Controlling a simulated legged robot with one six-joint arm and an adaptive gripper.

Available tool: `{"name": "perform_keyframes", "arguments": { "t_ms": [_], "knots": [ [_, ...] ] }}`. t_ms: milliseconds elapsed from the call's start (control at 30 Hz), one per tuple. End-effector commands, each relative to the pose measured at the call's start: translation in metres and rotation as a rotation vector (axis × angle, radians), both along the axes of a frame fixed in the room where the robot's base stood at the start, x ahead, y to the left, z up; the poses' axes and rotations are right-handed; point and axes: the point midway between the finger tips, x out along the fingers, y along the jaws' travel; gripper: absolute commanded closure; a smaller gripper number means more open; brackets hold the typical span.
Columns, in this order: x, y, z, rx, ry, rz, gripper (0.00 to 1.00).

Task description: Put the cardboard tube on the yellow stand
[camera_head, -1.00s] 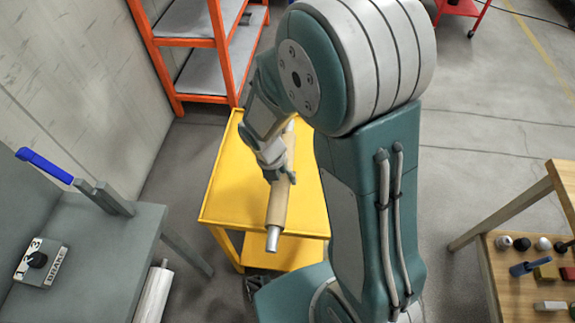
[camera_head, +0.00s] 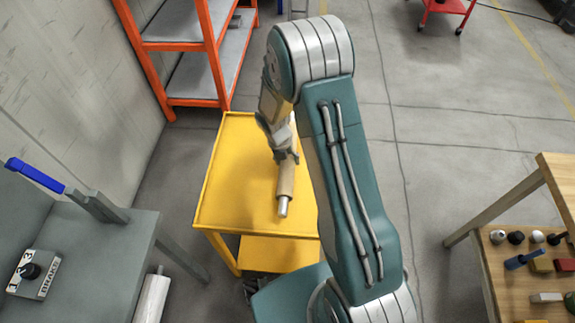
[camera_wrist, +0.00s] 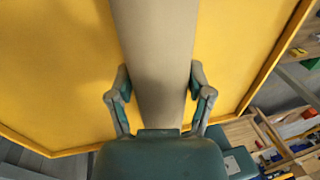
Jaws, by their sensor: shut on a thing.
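The cardboard tube (camera_head: 286,178) is tan with a grey metal end piece that points toward the front. My gripper (camera_head: 283,150) is shut on the tube. The far part of the tube is hidden behind my gripper and arm in the head view. In the wrist view, the fingers of my gripper (camera_wrist: 160,92) close on both sides of the tube (camera_wrist: 155,50). The yellow stand (camera_head: 235,175) has a flat rimmed top and a lower shelf. The tube is over its top; I cannot tell whether they touch.
A grey bench (camera_head: 85,250) with a blue-handled lever (camera_head: 35,174) stands at the left. An orange shelf rack (camera_head: 210,60) is behind the stand. A wooden table (camera_head: 560,185) with several small items is at the right. The left part of the stand's top is clear.

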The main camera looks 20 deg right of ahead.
Motion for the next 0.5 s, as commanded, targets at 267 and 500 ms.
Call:
{"name": "perform_keyframes", "arguments": {
  "t_ms": [267, 500],
  "knots": [
    [0.0, 0.0, -0.03, 0.001, -0.001, 0.0, 0.94],
    [0.0, 0.0, -0.031, 0.0, 0.0, 0.0, 0.94]
  ]
}}
